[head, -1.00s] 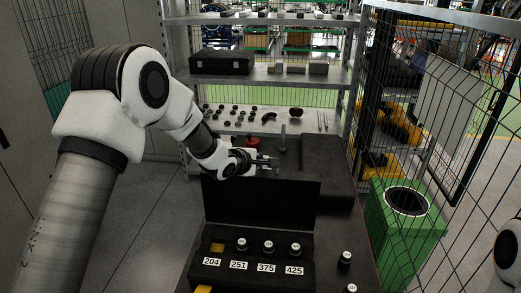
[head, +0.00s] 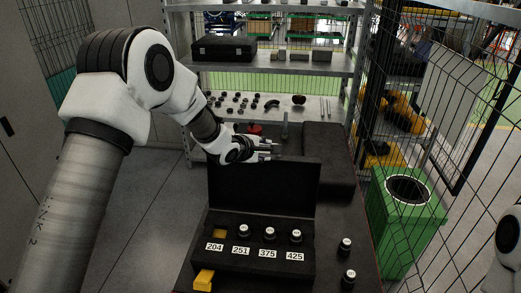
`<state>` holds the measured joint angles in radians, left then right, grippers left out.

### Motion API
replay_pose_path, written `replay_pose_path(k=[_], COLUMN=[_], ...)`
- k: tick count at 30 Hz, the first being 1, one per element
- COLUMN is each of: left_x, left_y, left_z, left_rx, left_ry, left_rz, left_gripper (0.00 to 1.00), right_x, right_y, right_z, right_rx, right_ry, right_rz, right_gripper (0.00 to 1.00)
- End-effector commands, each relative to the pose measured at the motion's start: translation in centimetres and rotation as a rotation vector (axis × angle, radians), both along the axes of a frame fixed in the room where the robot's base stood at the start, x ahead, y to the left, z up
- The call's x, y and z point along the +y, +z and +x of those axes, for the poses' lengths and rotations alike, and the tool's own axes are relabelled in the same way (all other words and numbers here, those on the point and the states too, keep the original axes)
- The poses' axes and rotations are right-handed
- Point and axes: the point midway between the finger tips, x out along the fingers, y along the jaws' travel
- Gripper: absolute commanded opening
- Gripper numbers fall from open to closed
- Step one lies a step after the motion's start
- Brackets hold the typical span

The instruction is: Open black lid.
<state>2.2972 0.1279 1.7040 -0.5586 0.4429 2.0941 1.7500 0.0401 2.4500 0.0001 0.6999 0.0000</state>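The black lid (head: 262,187) stands upright at the back of a black case (head: 255,262) on the dark table. The case is open, with labels 204, 251, 375 and 425 on its front part. Several small silver-topped pieces sit behind the labels, and the slot by 204 shows an orange patch and no piece. My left gripper (head: 274,150) is just behind and above the lid's top edge, pointing right. Its fingers look apart and nothing shows between them. My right gripper is outside the view.
Two silver-topped pieces (head: 346,246) stand on the table right of the case. A yellow block (head: 203,280) is at its front left. A dark box (head: 326,152) lies behind the lid. A green bin (head: 403,215) and a wire fence are to the right, shelves behind.

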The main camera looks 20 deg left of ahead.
Motion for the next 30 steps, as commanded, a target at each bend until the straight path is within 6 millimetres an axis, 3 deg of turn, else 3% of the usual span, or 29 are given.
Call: replay_pose_path(k=[5,15,25,26,29,30], left_x=[0.5,2.0,2.2,2.2,2.2,2.2], left_y=[1.6,5.8,6.2,6.2,6.2,6.0], left_z=[-2.3,-8.8,-9.8,-9.8,-9.8,-9.9], left_rx=[-0.001,-0.001,0.001,0.001,-0.005,-0.003], left_ry=[0.001,0.002,-0.001,-0.001,-0.016,-0.036], left_rz=[-0.003,-0.003,0.001,0.001,0.024,0.058], left_gripper=[0.37,0.37,0.37,0.34,0.00,0.00], right_x=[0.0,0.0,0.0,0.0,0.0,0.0], right_y=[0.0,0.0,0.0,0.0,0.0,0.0], right_z=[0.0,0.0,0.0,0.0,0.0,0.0], right_rx=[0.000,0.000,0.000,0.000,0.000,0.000], right_ry=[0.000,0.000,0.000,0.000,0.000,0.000], right_rz=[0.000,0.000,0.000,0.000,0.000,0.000], right_gripper=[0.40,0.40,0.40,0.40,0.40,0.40])
